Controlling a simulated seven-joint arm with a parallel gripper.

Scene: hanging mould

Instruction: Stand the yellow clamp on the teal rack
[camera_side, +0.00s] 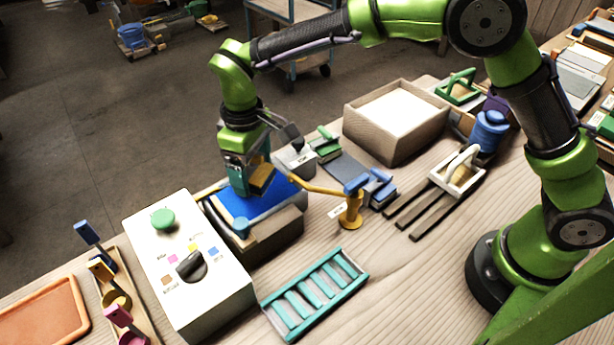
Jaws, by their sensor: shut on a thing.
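My gripper (248,182) points down over the blue-topped box and is shut on a small amber-yellow piece (263,178), which I take to be the yellow clamp. The jaws and the small size hide its full shape. It appears to be just above the blue surface (262,202); I cannot tell whether it touches. The teal rack (346,291), a flat ladder-like frame with several slats, lies on the table at the front centre, to the lower right of my gripper. Nothing stands on it.
A yellow post (351,214) with an arm reaching left stands close to my gripper. A white control box (200,285) with a green button and black knob stands left of the rack. A sand-filled wooden box (385,145) stands behind. The table right of the rack is clear.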

